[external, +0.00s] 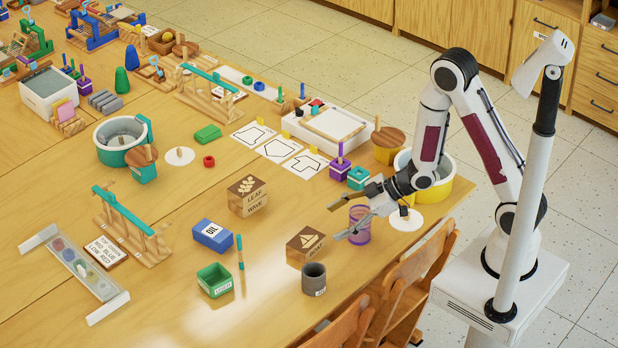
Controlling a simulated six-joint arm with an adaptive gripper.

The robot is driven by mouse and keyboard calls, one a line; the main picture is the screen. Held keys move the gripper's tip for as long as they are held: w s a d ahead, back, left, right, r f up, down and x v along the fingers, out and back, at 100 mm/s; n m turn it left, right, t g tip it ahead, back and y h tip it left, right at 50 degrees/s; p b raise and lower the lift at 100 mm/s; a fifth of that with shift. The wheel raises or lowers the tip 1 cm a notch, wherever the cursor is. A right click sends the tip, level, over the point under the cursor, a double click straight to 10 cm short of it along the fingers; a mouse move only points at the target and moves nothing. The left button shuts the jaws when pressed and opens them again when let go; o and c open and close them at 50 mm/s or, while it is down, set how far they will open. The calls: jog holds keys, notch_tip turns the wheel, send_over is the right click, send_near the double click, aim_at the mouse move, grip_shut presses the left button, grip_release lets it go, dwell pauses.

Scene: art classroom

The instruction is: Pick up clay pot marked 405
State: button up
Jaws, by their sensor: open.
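A small grey clay pot (314,280) stands upright near the table's front edge. It has a small white label low on its front, too small to read surely. My gripper (336,222) is open and empty, its fingers pointing left. It is above and to the right of the pot in the picture, apart from it. The pot's rim and opening are in plain view.
A wooden block with a boat mark (305,246) stands just behind the pot. A purple see-through cup (359,228) is beside my gripper, partly hidden by it. A green box (214,280), blue oil box (213,236) and leaf-marked block (247,196) stand to the left. Chairs (412,280) line the front edge.

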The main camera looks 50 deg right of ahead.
aim_at(323, 269)
jog(key=s+a+f+y, duration=0.1)
jog(key=s+a, duration=0.1)
jog(key=s+a+f+y, duration=0.2)
jog(key=a, duration=0.1)
jog(key=s+a+f+g+y, duration=0.1)
jog(key=s+a+f, duration=0.1)
jog(key=shift+s+a+n, duration=0.15)
jog(key=shift+a+n, duration=0.05)
jog(key=shift+n, duration=0.2)
jog(key=shift+s+a+f+y, duration=0.1)
jog(key=shift+s+a+y, duration=0.2)
jog(key=shift+s+y, duration=0.1)
jog(key=shift+x, duration=1.35)
jog(key=shift+x, duration=2.55)
jog(key=shift+s, duration=0.1)
jog(key=c, duration=1.3)
